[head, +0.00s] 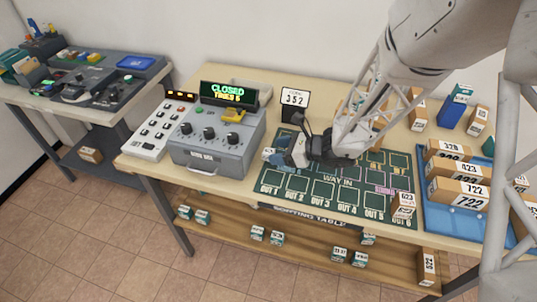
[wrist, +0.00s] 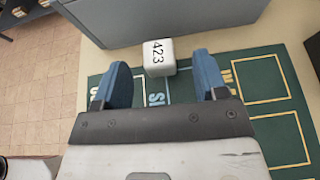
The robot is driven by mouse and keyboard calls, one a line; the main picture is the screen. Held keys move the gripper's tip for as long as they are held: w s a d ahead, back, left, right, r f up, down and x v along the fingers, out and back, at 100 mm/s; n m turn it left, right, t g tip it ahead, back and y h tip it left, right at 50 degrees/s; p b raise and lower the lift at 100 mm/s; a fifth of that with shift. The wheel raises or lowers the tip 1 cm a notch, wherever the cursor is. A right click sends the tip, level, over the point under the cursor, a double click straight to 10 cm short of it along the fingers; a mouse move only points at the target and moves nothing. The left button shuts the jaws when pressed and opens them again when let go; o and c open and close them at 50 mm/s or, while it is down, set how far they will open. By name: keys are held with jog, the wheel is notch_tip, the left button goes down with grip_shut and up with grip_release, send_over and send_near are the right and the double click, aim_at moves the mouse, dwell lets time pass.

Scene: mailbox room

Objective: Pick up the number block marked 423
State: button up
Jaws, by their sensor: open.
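The number block (wrist: 161,58), a small pale block with black digits 423 on one face, lies at the edge of the green sorting mat, beside the grey machine. In the wrist view my gripper (wrist: 162,72) is open, its blue fingers on either side of the block with gaps to both. How far the fingertips are above the block cannot be told. In the head view my gripper (head: 279,157) is over the left part of the mat. A small pale shape at its tip there looks like the block, but its digits are unreadable.
The grey machine (head: 218,140) with a CLOSED sign stands left of my gripper. A card reading 352 (head: 295,103) stands behind. A blue tray (head: 440,213) with cardboard boxes is at right; one box (head: 457,168) also appears marked 423. The mat's front (head: 330,197) is mostly clear.

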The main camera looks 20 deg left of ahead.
aim_at(270, 151)
jog(key=shift+x, duration=2.45)
jog(key=c, duration=1)
jog(key=shift+r, duration=1.7)
jog(key=s+d, duration=0.3)
jog(key=s, duration=0.1)
jog(key=s+d+r, duration=0.1)
jog(key=s+d, duration=0.2)
jog(key=s, duration=0.2)
jog(key=s+d, duration=0.3)
jog(key=s, duration=0.1)
jog(key=shift+s+r, duration=0.15)
jog(key=shift+r, duration=0.1)
